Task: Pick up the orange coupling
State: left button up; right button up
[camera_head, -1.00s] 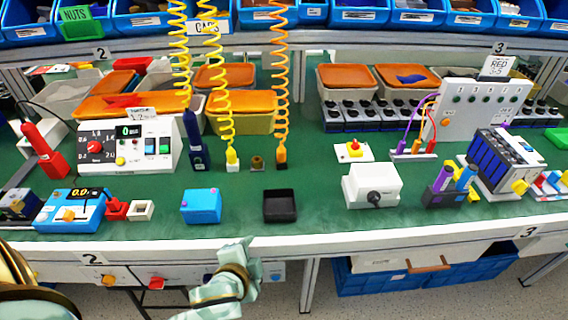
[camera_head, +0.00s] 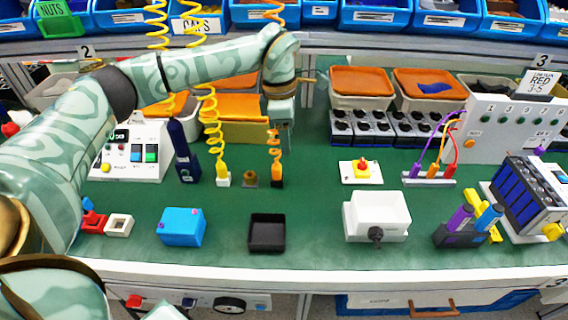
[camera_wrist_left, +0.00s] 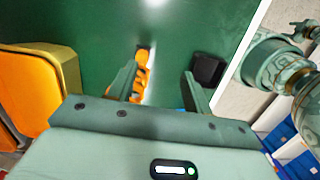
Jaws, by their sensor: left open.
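The orange coupling (camera_head: 276,172) hangs at the lower end of an orange coiled hose, just above the green bench. Part of the hose is hidden behind my left arm. My left gripper (camera_head: 282,138) points down in front of the hose, higher than the coupling. In the left wrist view, the open fingers of my left gripper (camera_wrist_left: 160,88) show on both sides of a gap. My right gripper does not show clearly.
A yellow coupling (camera_head: 222,172) on a yellow coil hangs to the left. A small brass fitting (camera_head: 250,177) stands between them. A black tray (camera_head: 266,236) and a blue box (camera_head: 181,228) sit in front. Orange-lidded bins (camera_head: 236,131) stand behind.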

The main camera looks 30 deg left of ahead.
aim_at(277, 162)
pick_arm(q)
jog(key=a+r+n+y, duration=0.1)
jog(key=a, duration=0.3)
jog(key=f+b, duration=0.4)
jog(key=f, duration=0.5)
jog(key=shift+w, duration=0.2)
jog(key=f+b, duration=0.1)
jog(key=f, duration=0.1)
jog(key=f+b, duration=0.1)
jog(key=f, duration=0.1)
jog(key=f+b, duration=0.1)
jog(key=f, duration=0.1)
jog(key=shift+w+d+f, duration=0.2)
jog(key=shift+w+f, duration=0.05)
jog(key=shift+w, duration=0.15)
jog(key=shift+r, duration=0.2)
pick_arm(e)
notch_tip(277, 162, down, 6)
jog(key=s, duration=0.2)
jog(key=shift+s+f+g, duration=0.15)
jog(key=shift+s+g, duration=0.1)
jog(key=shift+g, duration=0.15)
pick_arm(q)
jog(key=shift+s, duration=0.1)
grip_shut()
